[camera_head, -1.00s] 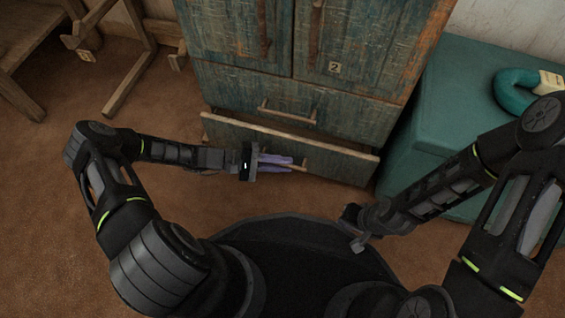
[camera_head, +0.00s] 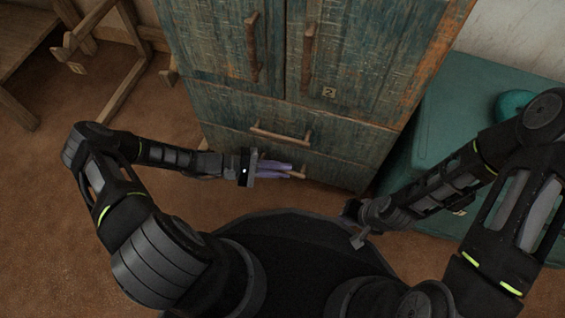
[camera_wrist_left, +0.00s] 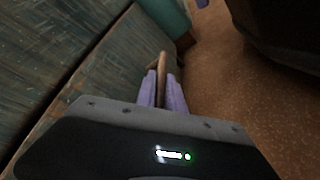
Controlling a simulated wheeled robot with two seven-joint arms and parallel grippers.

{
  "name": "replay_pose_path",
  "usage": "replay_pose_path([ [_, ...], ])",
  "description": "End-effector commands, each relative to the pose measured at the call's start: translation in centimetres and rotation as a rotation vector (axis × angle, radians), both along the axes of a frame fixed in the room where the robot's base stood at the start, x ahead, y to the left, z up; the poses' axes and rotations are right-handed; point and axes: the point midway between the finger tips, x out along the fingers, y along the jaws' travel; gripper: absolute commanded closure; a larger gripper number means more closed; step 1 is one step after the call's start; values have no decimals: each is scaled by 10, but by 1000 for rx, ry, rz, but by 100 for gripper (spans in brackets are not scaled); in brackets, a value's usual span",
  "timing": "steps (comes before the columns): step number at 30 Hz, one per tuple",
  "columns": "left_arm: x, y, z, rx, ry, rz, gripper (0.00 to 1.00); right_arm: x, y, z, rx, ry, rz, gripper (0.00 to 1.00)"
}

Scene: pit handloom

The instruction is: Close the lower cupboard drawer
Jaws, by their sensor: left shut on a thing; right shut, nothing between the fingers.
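The lower cupboard drawer (camera_head: 335,172) is at the bottom of the weathered blue-green cupboard (camera_head: 235,50). Its front looks flush with the cupboard face, and no open top edge shows. My left gripper (camera_head: 285,170) is at this drawer's wooden handle (camera_head: 298,174), its purple fingers shut on it. In the left wrist view, the fingers (camera_wrist_left: 162,92) are on both sides of the wooden handle (camera_wrist_left: 161,66). My right gripper (camera_head: 357,238) is shut and empty, low beside my base and apart from the cupboard.
The upper drawer's handle (camera_head: 280,134) is just above. A teal chest (camera_head: 470,120) stands right of the cupboard, with a teal object (camera_head: 514,102) on top. Wooden frames (camera_head: 105,60) stand at the left. The brown floor (camera_head: 50,200) at left is clear.

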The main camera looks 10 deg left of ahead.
Motion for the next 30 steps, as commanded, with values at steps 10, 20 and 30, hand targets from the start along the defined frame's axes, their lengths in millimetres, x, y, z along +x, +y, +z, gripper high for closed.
replay_pose_path([
  [10,7,2,0,7,-6,11,74,-1,0,-1,0,2,1,100],
  [20,6,1,1,2,-5,8,65,0,0,-1,0,1,0,100],
  [30,6,0,1,1,-6,8,65,0,0,-1,0,1,0,100],
])
